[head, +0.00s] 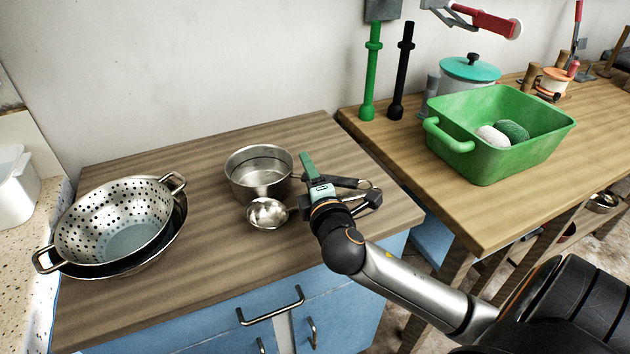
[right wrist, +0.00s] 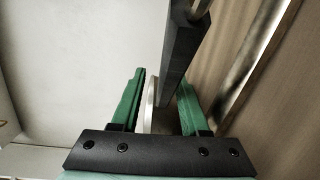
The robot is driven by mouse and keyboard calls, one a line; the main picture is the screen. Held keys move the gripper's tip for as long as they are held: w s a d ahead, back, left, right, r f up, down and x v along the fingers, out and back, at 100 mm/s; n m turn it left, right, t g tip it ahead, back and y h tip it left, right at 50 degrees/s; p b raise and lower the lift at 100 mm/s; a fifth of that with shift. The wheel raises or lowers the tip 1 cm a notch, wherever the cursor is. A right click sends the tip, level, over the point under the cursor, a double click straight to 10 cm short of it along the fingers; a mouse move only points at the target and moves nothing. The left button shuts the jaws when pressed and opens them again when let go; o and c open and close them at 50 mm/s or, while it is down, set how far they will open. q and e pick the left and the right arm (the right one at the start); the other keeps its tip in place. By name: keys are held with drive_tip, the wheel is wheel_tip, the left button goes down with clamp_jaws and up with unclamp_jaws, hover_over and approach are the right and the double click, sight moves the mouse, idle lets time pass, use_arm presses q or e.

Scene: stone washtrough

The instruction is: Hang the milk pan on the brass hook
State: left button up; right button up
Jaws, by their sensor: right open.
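A steel pan (head: 258,178), which I take for the milk pan, stands on the wooden counter with its dark handle (head: 348,182) pointing right. My right gripper (head: 311,174) is over the handle near the pan's right side. In the right wrist view its green fingers (right wrist: 160,100) are apart, and a dark grey handle (right wrist: 181,50) reaches down between them, with a thin pale metal edge beside it. I cannot tell whether a finger touches the handle. I cannot make out a brass hook in either view. My left gripper is out of view.
A small steel bowl-shaped vessel (head: 267,214) sits just in front of the pan. A colander (head: 115,222) rests in a larger bowl at the left. A green tub (head: 490,165) and a teal-lidded pot (head: 468,72) stand on the right table. The counter's front middle is clear.

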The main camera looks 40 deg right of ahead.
drive_tip(key=v, duration=1)
drive_tip(key=shift+s+a+p, duration=0.15)
drive_tip(key=shift+s+p, duration=0.05)
drive_tip(key=shift+p, duration=0.2)
drive_tip(key=shift+s+a+r, duration=0.1)
drive_tip(key=shift+s+a, duration=0.15)
drive_tip(key=shift+s, duration=0.3)
